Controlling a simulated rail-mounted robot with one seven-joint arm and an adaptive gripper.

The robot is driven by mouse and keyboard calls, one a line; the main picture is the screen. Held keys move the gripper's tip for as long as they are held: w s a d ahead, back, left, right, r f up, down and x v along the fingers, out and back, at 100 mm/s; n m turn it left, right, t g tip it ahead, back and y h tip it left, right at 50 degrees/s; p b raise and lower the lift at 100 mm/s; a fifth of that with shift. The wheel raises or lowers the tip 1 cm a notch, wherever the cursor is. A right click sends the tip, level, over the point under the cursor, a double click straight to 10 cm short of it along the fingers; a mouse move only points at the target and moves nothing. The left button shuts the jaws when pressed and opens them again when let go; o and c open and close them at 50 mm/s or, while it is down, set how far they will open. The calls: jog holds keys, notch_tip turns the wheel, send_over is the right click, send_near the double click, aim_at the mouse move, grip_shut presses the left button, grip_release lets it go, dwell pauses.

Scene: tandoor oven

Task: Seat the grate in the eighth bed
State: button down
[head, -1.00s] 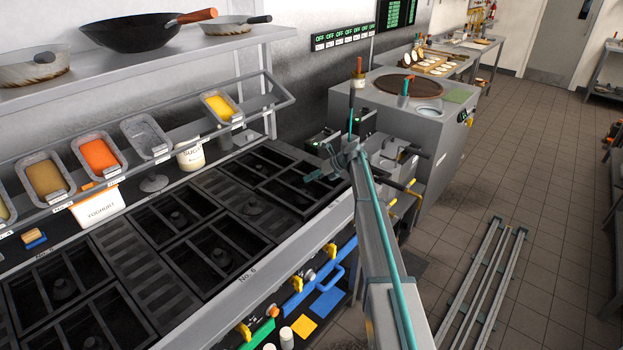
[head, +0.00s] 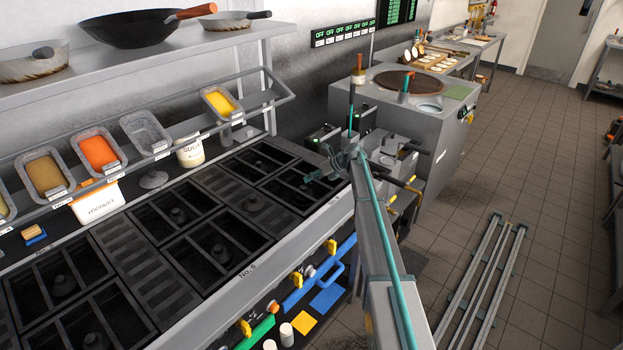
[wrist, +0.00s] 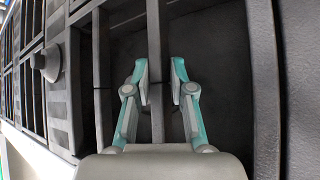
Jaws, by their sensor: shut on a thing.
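My gripper (head: 322,173) is low over the right end of the range, at the front bed (head: 290,208). In the wrist view my gripper (wrist: 158,82) has its two teal-and-grey fingers on either side of a long dark bar of the grate (wrist: 154,35), shut on it. The grate (head: 297,186) shows in the head view as dark bars at that bed, partly hidden by my gripper. It looks low and about level with its neighbours. I cannot tell whether its edges rest in the bed.
Other black grates and burners (head: 223,253) fill the range to the left. A sloping rail with food tins (head: 98,152) runs behind them. A grey tandoor (head: 425,125) stands to the right. The tiled floor (head: 560,200) is mostly clear, with metal rails (head: 485,285) lying on it.

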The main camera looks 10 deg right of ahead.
jog(key=shift+f, duration=0.2)
jog(key=c, duration=0.9)
grip_release()
jog(key=shift+c, duration=0.2)
jog(key=shift+f, duration=0.2)
jog(key=p+v, duration=0.3)
jog(key=v, duration=0.5)
jog(key=shift+r+p, duration=0.2)
jog(key=shift+p, duration=0.15)
